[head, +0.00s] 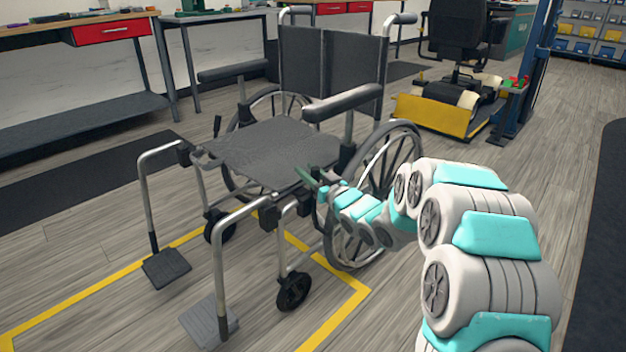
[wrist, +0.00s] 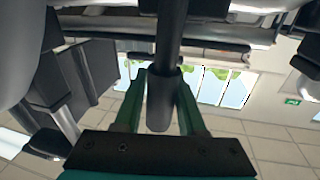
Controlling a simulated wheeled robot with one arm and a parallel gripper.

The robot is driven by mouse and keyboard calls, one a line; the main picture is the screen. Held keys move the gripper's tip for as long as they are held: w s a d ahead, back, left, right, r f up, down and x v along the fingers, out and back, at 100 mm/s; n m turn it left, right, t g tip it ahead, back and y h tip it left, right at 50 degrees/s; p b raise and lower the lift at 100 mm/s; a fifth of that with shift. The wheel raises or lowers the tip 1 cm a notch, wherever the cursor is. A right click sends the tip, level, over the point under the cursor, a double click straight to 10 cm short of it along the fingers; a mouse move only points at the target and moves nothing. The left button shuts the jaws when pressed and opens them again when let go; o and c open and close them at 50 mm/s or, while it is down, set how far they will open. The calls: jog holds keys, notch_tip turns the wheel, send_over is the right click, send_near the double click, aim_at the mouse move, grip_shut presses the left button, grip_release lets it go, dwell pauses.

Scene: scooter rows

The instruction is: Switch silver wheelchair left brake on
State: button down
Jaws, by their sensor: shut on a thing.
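The silver wheelchair (head: 275,150) stands facing the front left of the head view, with a dark seat, spoked wheels and two footplates. My gripper (head: 312,180) is at the front of the seat on the picture's right side, just ahead of the large wheel (head: 380,190). In the wrist view my gripper's green fingers (wrist: 162,88) stand on both sides of a dark brake lever (wrist: 161,112) with a rounded end, and are shut on it. In the head view this lever is largely hidden by the gripper. Another thin dark lever (head: 217,126) stands upright at the far side.
A yellow floor line (head: 345,305) runs around the wheelchair. Behind it are workbenches (head: 85,32) and, at the back right, a black-seated scooter (head: 455,90) beside a blue post (head: 525,75). The floor to the front left is clear.

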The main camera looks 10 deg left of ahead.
jog(key=shift+s+a+f+n+y+b, duration=0.15)
jog(key=shift+s+a+n+b, duration=0.3)
jog(key=shift+n+b, duration=0.25)
jog(key=shift+s+a+r+n+y+b, duration=0.1)
jog(key=shift+s+a+n+b, duration=0.25)
jog(key=shift+s+n+b, duration=0.35)
jog(key=shift+s+a+f+n+y+b, duration=0.15)
jog(key=shift+s+a+n+b, duration=0.35)
jog(key=shift+n, duration=0.3)
jog(key=shift+w+d, duration=0.1)
jog(key=c, duration=0.5)
grip_release()
jog(key=v, duration=0.7)
jog(key=shift+s+d+p, duration=0.25)
jog(key=shift+s+p, duration=0.05)
jog(key=shift+s, duration=0.05)
jog(key=shift+f, duration=0.1)
